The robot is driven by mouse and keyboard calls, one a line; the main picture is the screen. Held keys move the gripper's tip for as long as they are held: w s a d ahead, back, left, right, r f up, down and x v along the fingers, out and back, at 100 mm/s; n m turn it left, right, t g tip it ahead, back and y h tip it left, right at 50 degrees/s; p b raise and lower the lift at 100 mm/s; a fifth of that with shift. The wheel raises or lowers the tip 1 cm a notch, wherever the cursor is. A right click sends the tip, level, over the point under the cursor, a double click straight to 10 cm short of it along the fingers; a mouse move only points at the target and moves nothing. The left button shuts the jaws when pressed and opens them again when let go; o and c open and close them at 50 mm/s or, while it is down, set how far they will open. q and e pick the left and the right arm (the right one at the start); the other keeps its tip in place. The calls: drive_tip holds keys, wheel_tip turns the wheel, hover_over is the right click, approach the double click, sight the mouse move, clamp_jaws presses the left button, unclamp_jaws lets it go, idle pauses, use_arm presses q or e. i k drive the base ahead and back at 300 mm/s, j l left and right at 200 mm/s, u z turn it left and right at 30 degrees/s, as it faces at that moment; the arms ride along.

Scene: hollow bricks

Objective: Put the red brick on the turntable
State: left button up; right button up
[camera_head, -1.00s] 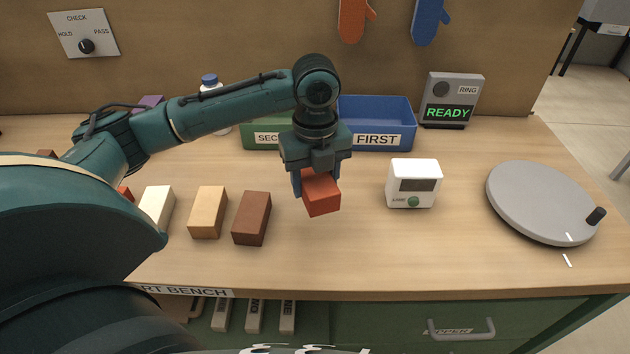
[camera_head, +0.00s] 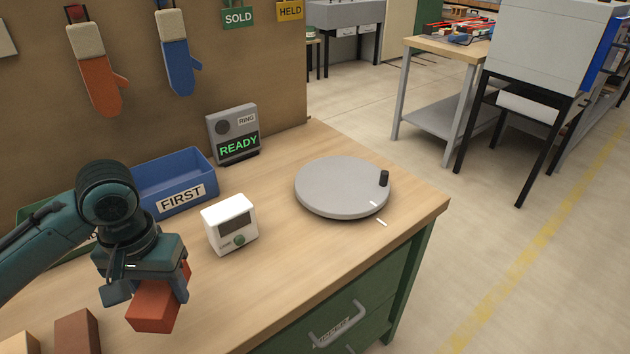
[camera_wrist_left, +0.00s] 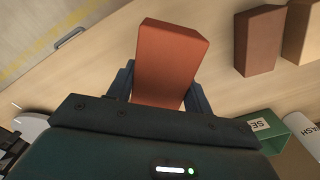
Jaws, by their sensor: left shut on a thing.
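The red brick (camera_head: 154,308) is held between the fingers of my left gripper (camera_head: 158,290), above the bench top at the lower left of the head view. In the left wrist view the red brick (camera_wrist_left: 168,62) sticks out between the two fingers of the left gripper (camera_wrist_left: 158,85). The turntable (camera_head: 338,187) is a round grey disc with a black knob, near the right corner of the bench. Its top is empty. The left gripper is to the left of the turntable and nearer to me. My right gripper is not in view.
A white timer-like box (camera_head: 230,224) stands between the gripper and turntable. Behind are a blue bin marked FIRST (camera_head: 178,183) and a grey READY box (camera_head: 234,134). A brown brick (camera_head: 77,333) stands at lower left. Bench top (camera_head: 275,275) in front of the turntable is clear.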

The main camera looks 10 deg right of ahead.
sight(341, 181)
drive_tip(key=i+l+z, duration=0.3)
drive_tip(key=l, duration=0.25)
drive_tip(key=i+l+z, duration=0.25)
drive_tip(key=i+l, duration=0.15)
drive_tip(key=l, duration=0.1)
